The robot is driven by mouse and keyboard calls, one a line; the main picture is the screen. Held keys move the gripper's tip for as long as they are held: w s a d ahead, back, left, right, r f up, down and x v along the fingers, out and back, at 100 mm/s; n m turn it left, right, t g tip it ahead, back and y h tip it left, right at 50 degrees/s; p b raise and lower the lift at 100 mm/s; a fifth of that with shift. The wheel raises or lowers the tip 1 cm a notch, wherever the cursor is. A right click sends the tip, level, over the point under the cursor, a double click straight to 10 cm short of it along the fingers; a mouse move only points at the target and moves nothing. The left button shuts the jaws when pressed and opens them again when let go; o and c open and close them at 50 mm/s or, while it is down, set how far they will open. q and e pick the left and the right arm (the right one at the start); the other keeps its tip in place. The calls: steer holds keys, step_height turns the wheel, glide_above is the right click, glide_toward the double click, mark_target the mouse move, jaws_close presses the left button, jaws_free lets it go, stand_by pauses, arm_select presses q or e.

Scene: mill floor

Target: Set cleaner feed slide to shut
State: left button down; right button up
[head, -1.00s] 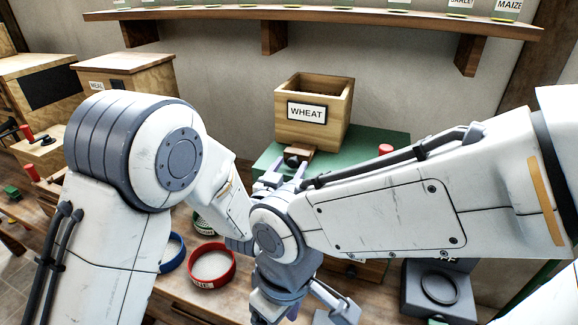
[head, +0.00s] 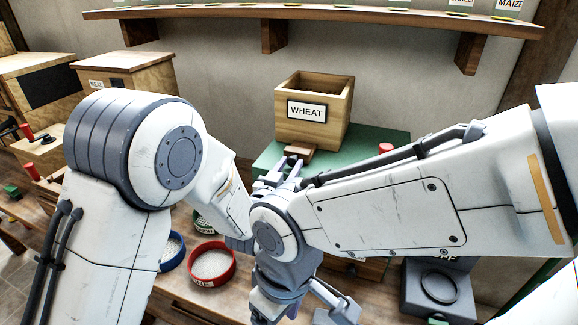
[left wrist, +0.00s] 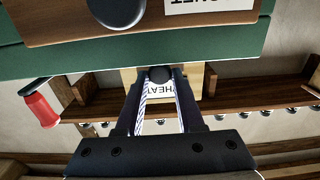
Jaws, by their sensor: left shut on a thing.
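The cleaner (head: 266,155) is a green machine with an open wooden hopper (head: 334,130) labelled WHEAT on top. A small brown wooden feed slide (head: 299,151) shows at the foot of the hopper. My left gripper (head: 290,167) is at the slide's near side. In the left wrist view its fingers (left wrist: 159,84) close on a small dark knob (left wrist: 159,73), with the pale WHEAT face behind it. The fingers hide how far the slide is in or out. Grey parts low in the head view seem to be my right gripper (head: 337,304); its fingers are not clear.
A red handle (head: 386,148) stands at the cleaner's right; a red knob shows in the left wrist view (left wrist: 40,108). A shelf (head: 380,17) runs above. My right arm crosses in front of the cleaner.

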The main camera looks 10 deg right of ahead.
mark_target(296, 154)
arm_select(q)
steer(key=shift+w, duration=0.1)
stand_by(0.7)
steer(key=b+x, duration=0.3)
steer(key=x, duration=0.1)
steer(key=shift+w+d+f, duration=0.15)
steer(key=shift+w+d, duration=0.1)
steer(key=shift+w, duration=0.05)
steer(key=shift+w+d, duration=0.1)
steer(key=shift+w, duration=0.05)
steer(key=shift+r, duration=0.3)
steer(key=c, duration=0.8)
jaws_free()
steer(key=shift+o, duration=1.2)
steer(key=shift+w+d+f, duration=0.1)
steer(key=shift+w+d, duration=0.05)
